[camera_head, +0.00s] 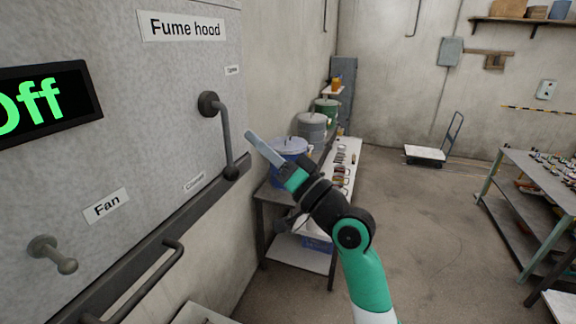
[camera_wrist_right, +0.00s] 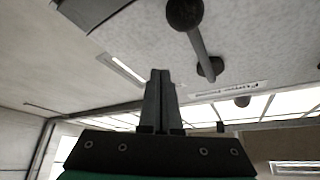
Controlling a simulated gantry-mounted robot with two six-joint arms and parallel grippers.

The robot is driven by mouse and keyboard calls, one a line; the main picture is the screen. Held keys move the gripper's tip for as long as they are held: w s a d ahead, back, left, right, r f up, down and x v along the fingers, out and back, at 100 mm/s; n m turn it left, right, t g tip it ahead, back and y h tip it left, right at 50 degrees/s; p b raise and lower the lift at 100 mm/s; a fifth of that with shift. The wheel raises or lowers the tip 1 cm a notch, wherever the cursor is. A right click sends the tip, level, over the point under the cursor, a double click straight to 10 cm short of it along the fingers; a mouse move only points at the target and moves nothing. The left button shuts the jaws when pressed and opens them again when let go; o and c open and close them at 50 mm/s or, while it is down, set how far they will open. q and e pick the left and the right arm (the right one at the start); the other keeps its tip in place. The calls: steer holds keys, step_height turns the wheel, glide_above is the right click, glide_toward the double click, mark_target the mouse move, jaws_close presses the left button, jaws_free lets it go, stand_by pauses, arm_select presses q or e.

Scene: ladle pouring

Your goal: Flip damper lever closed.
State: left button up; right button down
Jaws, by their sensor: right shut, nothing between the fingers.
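The damper lever (camera_head: 226,138) is a dark grey bar on the grey Fume hood panel (camera_head: 150,110). It hangs down from its round pivot (camera_head: 210,104) to a ball knob (camera_head: 231,173), near a small lower label (camera_head: 195,182) that is hard to read. My right gripper (camera_head: 252,138) is shut and empty, apart from the lever and just to its right. In the right wrist view its fingers (camera_wrist_right: 160,73) are together, with the lever's knob (camera_wrist_right: 185,12) above and to the right. My left gripper is not in view.
Another small label (camera_head: 232,70) sits above the lever. A fan knob (camera_head: 52,254), a display reading "Off" (camera_head: 45,102) and a handrail (camera_head: 140,285) are on the left. A bench (camera_head: 350,160) with tools and drums stands behind my right arm.

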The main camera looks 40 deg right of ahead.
steer(key=s+b, duration=0.1)
steer(key=s, duration=0.9)
steer(key=shift+a, duration=0.15)
steer(key=shift+a, duration=0.1)
steer(key=s+a+r+n+y+p, duration=0.1)
steer(key=a+r+n+y+p, duration=0.3)
steer(key=a+r, duration=0.45)
steer(key=s+a+r+n+t+h+p, duration=0.1)
steer(key=s+r+n+t+h+p, duration=0.1)
steer(key=s+r+h, duration=0.4)
step_height(320, 180, up, 4)
steer(key=s+t+p, duration=0.1)
steer(key=s+t, duration=0.1)
steer(key=shift+s+a+r+n+t, duration=0.2)
steer(key=shift+s+n+t, duration=0.1)
steer(key=shift+n+t, duration=0.1)
